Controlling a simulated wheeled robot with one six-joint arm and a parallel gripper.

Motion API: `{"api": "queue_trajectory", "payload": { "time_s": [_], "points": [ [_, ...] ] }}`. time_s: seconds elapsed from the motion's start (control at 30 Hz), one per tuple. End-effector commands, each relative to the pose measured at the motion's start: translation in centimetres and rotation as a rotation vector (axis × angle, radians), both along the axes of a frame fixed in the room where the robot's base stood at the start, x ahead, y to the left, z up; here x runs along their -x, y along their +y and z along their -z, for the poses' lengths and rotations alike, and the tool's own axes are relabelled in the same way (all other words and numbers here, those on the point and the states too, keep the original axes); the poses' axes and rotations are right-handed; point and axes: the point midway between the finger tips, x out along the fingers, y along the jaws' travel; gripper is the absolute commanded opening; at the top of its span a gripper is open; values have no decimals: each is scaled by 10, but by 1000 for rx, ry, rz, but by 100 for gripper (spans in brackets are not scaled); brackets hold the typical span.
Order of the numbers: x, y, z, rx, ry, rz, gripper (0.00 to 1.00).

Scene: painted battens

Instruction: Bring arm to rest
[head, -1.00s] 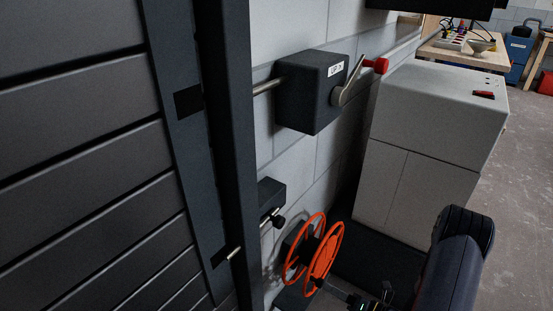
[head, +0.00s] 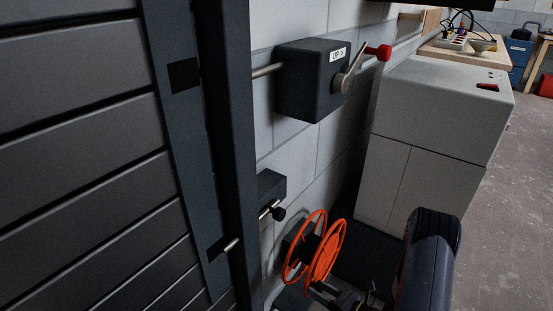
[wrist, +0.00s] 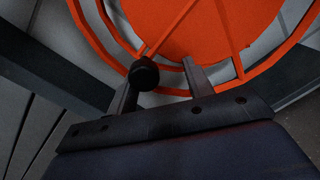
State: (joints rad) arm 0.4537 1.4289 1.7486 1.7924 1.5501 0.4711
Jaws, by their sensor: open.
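My gripper (head: 322,288) is low in the head view, close to the orange reel (head: 325,255), and partly cut off by the lower edge. In the wrist view its two fingers (wrist: 162,82) stand apart, with the orange reel (wrist: 185,35) filling the space beyond them. A round black knob (wrist: 143,72) shows beside the left finger; I cannot tell whether they touch. My dark arm link rises at the lower right of the head view.
A dark slatted shutter (head: 80,170) fills the left. A dark box (head: 312,85) with a red-tipped lever (head: 378,52) sits on the block wall. Below it is a latch with a black knob (head: 278,214). A grey cabinet (head: 430,130) stands behind. Open floor (head: 510,210) lies right.

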Motion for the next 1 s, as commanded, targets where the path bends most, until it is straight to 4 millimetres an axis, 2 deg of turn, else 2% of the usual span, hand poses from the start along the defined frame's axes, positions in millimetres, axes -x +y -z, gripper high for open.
{"api": "queue_trajectory", "payload": {
  "time_s": [0.1,0.63,0.8,1.0],
  "points": [
    [-3,-2,13,57,-77,1,49],
    [-23,-20,49,336,-460,3,49],
    [-6,-40,46,331,-451,6,49],
    [5,-53,46,329,-452,3,49]
  ]
}}
